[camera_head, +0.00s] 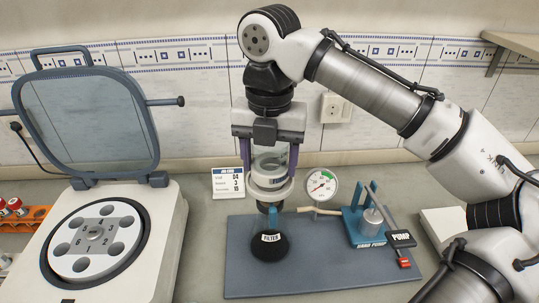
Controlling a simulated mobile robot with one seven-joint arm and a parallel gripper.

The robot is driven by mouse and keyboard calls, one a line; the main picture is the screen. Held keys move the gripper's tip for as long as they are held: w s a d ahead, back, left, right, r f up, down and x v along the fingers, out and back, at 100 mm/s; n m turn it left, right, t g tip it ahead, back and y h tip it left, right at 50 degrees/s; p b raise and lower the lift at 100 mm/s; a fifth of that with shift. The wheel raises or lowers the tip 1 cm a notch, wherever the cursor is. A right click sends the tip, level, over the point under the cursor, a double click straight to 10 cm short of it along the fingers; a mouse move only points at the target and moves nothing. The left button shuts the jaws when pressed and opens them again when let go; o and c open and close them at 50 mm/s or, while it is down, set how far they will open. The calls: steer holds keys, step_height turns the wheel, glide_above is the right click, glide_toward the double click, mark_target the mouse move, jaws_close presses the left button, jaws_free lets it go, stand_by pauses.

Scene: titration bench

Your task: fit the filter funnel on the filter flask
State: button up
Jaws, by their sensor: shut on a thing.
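The filter flask (269,246) stands upright on the blue-grey board, a dark cone with a white "FILTER" label and a clear bluish neck. The filter funnel (270,182), pale with a wide rim and a dark lower end, is upright directly over the flask. My gripper (268,160), with purple fingers on either side of the funnel's upper part, is shut on it. The funnel's dark lower end is at the flask's mouth in the picture; I cannot tell whether it is inside the neck or just in front of or above it.
The blue-grey board (320,277) also carries a hand pump (367,226), with a hose (318,211) running toward the flask. A round gauge (321,184) and a small sign (228,183) stand behind. An open-lidded centrifuge (97,242) fills the left. The board's front is clear.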

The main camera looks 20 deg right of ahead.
steer(key=shift+f+p, duration=0.5)
steer(key=shift+f, duration=0.15)
stand_by(0.9)
steer(key=o, duration=1.1)
steer(key=shift+r, duration=0.1)
step_height(320, 180, up, 5)
steer(key=p, duration=0.5)
steer(key=shift+r, duration=0.95)
steer(key=shift+s+f, duration=0.1)
